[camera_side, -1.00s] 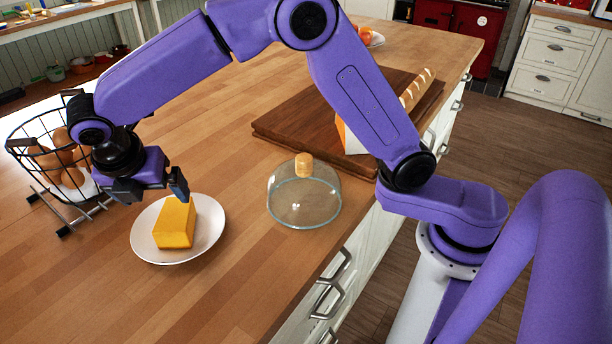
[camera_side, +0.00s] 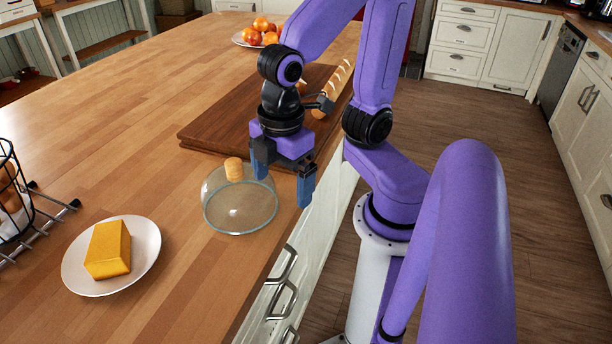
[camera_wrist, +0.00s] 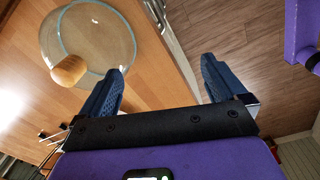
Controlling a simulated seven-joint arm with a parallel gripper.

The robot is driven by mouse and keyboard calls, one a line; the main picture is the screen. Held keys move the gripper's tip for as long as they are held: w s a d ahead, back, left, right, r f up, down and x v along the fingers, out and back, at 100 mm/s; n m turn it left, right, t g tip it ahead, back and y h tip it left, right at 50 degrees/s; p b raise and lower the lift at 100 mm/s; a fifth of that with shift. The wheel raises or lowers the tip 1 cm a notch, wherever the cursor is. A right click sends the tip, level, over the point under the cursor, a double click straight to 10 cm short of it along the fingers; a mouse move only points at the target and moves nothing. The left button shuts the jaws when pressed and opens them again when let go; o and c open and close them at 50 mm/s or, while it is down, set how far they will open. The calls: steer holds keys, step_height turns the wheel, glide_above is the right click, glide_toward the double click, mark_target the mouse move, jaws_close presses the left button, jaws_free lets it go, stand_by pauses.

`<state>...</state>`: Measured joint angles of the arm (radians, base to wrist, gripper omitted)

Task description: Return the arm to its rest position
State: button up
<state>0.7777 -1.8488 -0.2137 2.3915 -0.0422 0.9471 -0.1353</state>
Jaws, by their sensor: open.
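My gripper (camera_side: 283,182) is open and empty, with its blue fingers spread and pointing down. In the side view it is above the island's edge, just right of the glass dome (camera_side: 240,205). In the wrist view the two fingers (camera_wrist: 160,88) stand wide apart with worktop and floor behind them. The glass dome, with a wooden knob (camera_side: 233,169), stands on the worktop and also shows at upper left in the wrist view (camera_wrist: 95,35). A yellow block of butter (camera_side: 108,250) lies on a white plate (camera_side: 142,236) at the left.
A dark wooden board (camera_side: 205,133) with a bread loaf (camera_side: 338,85) lies behind my gripper. A wire egg basket (camera_side: 14,215) is at the left edge. A plate of oranges (camera_side: 262,32) stands at the back. The worktop's left middle (camera_side: 120,130) is clear.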

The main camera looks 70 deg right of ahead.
steer(key=shift+m, duration=0.8)
steer(key=s+d, duration=0.1)
steer(key=s+d+f, duration=0.1)
steer(key=s, duration=0.1)
steer(key=shift+s+d, duration=0.3)
steer(key=shift+d, duration=0.1)
